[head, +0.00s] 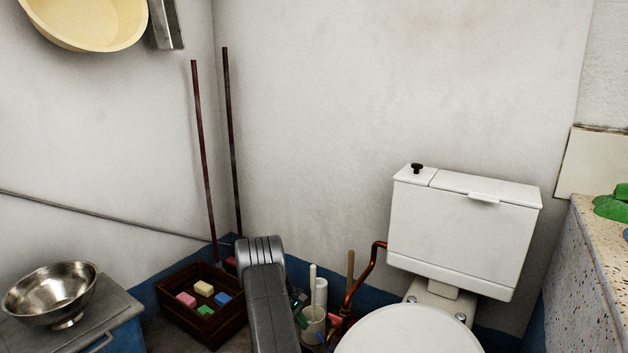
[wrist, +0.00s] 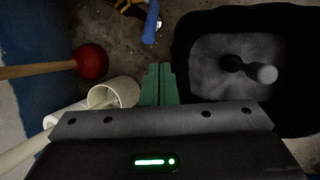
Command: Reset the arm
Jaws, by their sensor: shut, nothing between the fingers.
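My gripper (wrist: 158,85) shows in the wrist view as two green fingers pressed together, with nothing between them. It points down at the floor between a white cup-like holder (wrist: 118,92) and a black bin (wrist: 185,60). In the head view my grey arm reaches down into the corner left of the toilet, and the gripper is mostly hidden among the things there.
A white toilet cistern (head: 463,235) stands right of my arm. A dark wooden crate (head: 181,318) with coloured blocks is on the left. A steel bowl (head: 52,294) sits on a grey lid. Two rods (head: 204,160) lean in the corner.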

